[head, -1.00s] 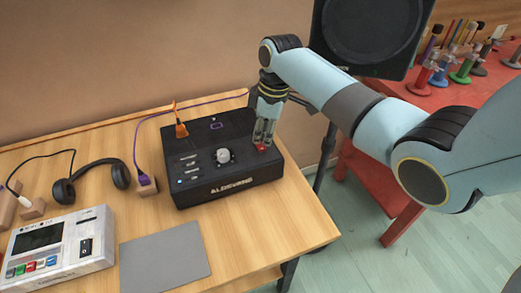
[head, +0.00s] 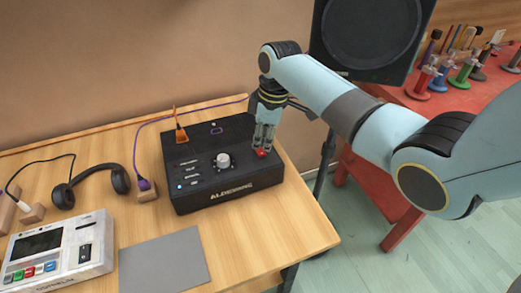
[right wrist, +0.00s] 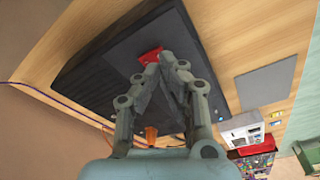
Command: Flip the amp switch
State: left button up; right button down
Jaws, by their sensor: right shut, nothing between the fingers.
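The black amp box (head: 200,178) sits on the wooden table, with a silver knob (head: 223,160), several small sliders and a small blue light at its left front. A red switch (head: 263,153) is on its top near the right edge. It also shows in the right wrist view (right wrist: 150,56). My right gripper (head: 264,148) is shut and empty, pointing down with its fingertips right at the red switch. In the wrist view the fingertips (right wrist: 166,60) overlap the switch's edge; I cannot tell whether they touch. My left gripper is not in view.
Headphones (head: 92,182), a white device with coloured buttons (head: 60,250) and a grey mat (head: 163,262) lie left and in front. A black speaker (head: 370,35) stands behind my right arm.

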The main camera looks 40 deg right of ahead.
aim_at(263, 154)
jog(key=shift+f+b, duration=0.65)
jog(key=shift+f, duration=0.45)
dwell(0.8)
jog(key=shift+r, duration=0.1)
notch_tip(263, 154, up, 7)
jog(key=p, duration=0.8)
dwell(0.5)
